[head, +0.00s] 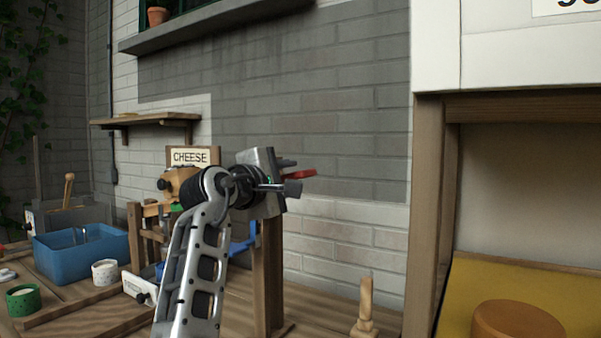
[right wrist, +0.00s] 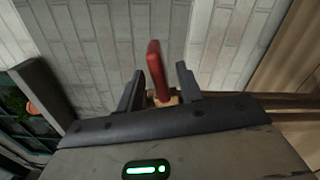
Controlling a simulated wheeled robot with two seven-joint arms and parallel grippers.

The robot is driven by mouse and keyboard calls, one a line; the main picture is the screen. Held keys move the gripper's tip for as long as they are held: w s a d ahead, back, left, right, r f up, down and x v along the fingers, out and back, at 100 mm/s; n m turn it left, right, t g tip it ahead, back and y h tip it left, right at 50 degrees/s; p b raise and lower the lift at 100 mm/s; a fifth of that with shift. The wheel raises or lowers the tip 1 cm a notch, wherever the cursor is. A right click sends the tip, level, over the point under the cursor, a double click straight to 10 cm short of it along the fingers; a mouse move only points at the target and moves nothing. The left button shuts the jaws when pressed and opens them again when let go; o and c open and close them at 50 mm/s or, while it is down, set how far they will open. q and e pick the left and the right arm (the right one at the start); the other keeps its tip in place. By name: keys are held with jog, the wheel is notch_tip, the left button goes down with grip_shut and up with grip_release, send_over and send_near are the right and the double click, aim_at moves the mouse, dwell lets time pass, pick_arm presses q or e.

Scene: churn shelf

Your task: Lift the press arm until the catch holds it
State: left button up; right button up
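A wooden press frame stands on the bench under a CHEESE sign (head: 194,157), with a wooden post (head: 268,275) at its right. My right arm and gripper hide most of the press arm. A red handle (head: 300,173), seemingly the press arm's end, sticks out beside my right gripper (head: 285,181). In the right wrist view the red handle (right wrist: 157,72) stands between the two dark fingers of the right gripper (right wrist: 160,85). The fingers are apart, with gaps showing beside the handle. The catch cannot be made out. My left gripper is not in view.
A blue bin (head: 80,255), a white tub (head: 105,272) and a green tub (head: 23,300) stand on the bench at left. A wooden peg (head: 365,305) stands to the right. A wooden shelf post (head: 427,215) rises further right. A brick wall is behind.

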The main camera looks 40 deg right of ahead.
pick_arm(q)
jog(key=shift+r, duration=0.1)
pick_arm(e)
jog(key=shift+x, duration=2.3)
